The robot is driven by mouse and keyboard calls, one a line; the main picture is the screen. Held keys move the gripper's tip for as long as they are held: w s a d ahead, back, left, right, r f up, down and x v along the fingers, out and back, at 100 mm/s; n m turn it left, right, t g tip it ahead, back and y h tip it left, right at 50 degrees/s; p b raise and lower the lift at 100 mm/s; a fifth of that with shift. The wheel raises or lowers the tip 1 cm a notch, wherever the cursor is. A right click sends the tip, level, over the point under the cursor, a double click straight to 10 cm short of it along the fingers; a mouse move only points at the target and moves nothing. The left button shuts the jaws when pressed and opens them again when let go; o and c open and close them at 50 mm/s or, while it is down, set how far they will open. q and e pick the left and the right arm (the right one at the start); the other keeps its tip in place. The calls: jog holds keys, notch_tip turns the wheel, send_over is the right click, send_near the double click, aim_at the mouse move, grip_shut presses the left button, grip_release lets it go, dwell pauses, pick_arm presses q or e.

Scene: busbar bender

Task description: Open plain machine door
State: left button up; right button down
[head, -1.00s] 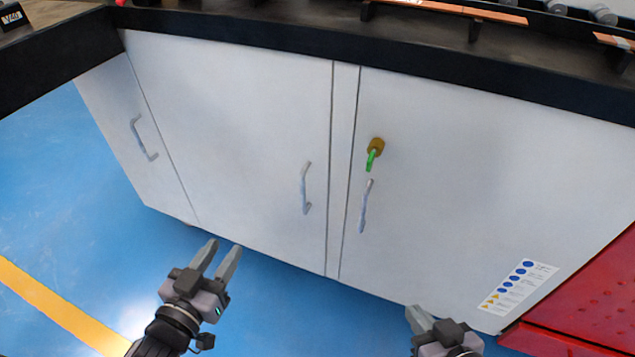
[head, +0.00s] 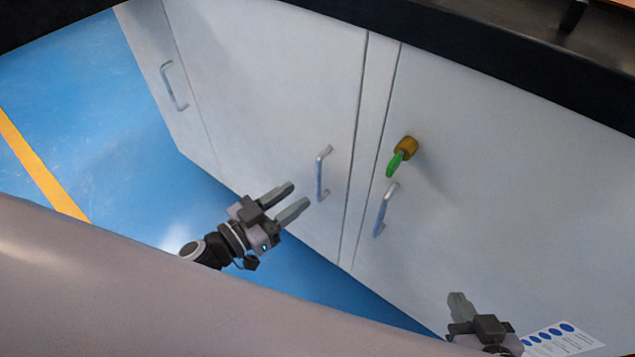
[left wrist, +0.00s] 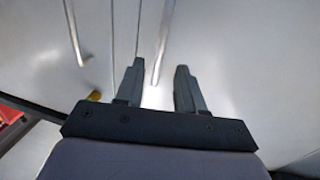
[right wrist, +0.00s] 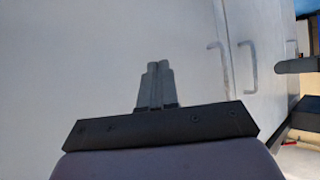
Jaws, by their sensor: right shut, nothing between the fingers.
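The plain white door (head: 270,80) is closed, with a silver bar handle (head: 321,175) near its right edge. My left gripper (head: 300,198) is open just left of and below that handle, apart from it in the head view. In the left wrist view a bar handle (left wrist: 162,45) lies ahead, in line with the gap between my open fingers (left wrist: 158,88). The white door (head: 500,170) to the right is closed. It carries a brass lock (head: 406,148) with a green key (head: 395,163) and a bar handle (head: 386,209). My right gripper (head: 460,300) is shut and empty before this door.
A dark worktop edge (head: 520,60) overhangs the doors. A third bar handle (head: 174,86) is on the cabinet's left face. Blue floor (head: 100,120) lies open to the left. My own pale body part covers the lower left of the head view.

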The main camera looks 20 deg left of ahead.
aim_at(317, 182)
pick_arm(q)
jog(key=shift+b+x, duration=0.35)
jog(key=shift+x, duration=2.65)
jog(key=shift+s, duration=0.1)
grip_shut()
